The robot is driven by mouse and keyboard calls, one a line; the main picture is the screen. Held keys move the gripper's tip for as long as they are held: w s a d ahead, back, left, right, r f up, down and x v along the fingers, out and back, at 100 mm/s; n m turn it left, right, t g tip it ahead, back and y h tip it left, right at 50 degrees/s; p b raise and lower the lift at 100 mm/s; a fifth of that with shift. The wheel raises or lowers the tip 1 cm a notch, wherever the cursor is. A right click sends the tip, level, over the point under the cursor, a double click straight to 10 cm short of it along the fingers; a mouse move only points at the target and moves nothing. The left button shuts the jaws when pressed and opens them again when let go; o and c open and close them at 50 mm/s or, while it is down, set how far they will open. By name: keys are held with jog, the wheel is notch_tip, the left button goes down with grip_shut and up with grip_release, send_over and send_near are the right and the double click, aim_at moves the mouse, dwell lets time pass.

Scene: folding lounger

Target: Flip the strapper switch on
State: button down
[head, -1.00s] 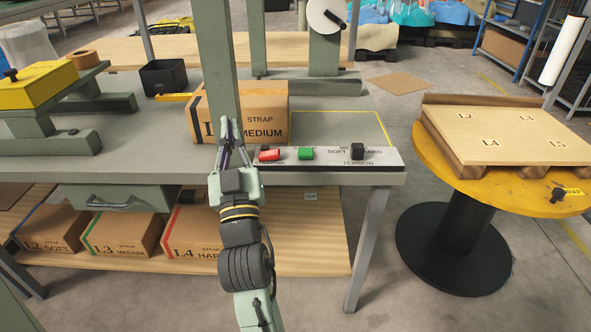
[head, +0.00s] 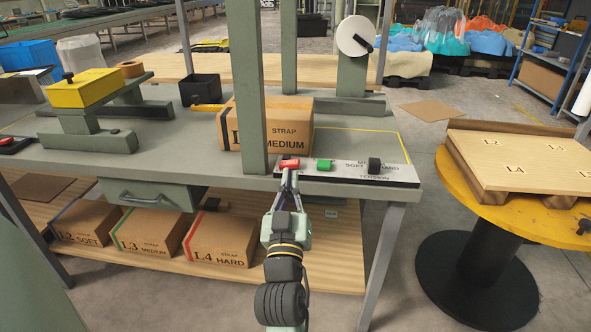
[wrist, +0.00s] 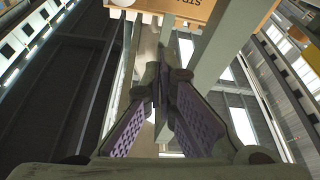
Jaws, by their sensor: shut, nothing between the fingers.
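The red switch (head: 290,163) sits at the left end of a light control panel (head: 343,174) on the front edge of the bench. A green button (head: 324,165) and a black knob (head: 375,165) are to its right. My gripper (head: 289,173) is shut and empty, with its fingertips at the red switch's near side, overlapping it in the head view. I cannot tell whether they touch. In the wrist view the fingers (wrist: 173,75) meet in the middle; the switch cannot be made out there.
A green upright post (head: 248,90) stands just left of the switch. A strap box (head: 288,128) sits behind the panel. Several boxes, such as L4 HARD (head: 219,240), stand on the lower shelf. A yellow round table (head: 470,196) with a wooden pallet stands right.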

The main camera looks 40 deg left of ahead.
notch_tip(320, 180, up, 4)
jog(key=p, duration=0.3)
send_over(299, 166)
jog(key=s, duration=0.3)
jog(key=shift+w+d+f, duration=0.1)
jog(key=shift+d+f, duration=0.15)
jog(key=shift+f, duration=0.55)
jog(key=shift+w+d+f, duration=0.1)
jog(key=shift+d+f, duration=0.15)
jog(key=shift+f, duration=0.55)
jog(key=shift+d+f, duration=0.25)
jog(key=shift+f, duration=0.55)
jog(key=f+m+b, duration=0.1)
jog(key=b, duration=0.4)
jog(key=shift+d+f+m+h, duration=0.15)
jog(key=shift+f+m+h, duration=0.25)
jog(key=shift+w+r+p, duration=0.15)
jog(key=shift+r+p, duration=0.2)
jog(key=shift+r, duration=0.25)
notch_tip(299, 166, up, 4)
jog(key=p, duration=0.3)
jog(key=b+v, duration=0.3)
jog(key=v, duration=0.7)
jog(key=shift+f+b, duration=0.35)
jog(key=shift+f, duration=0.1)
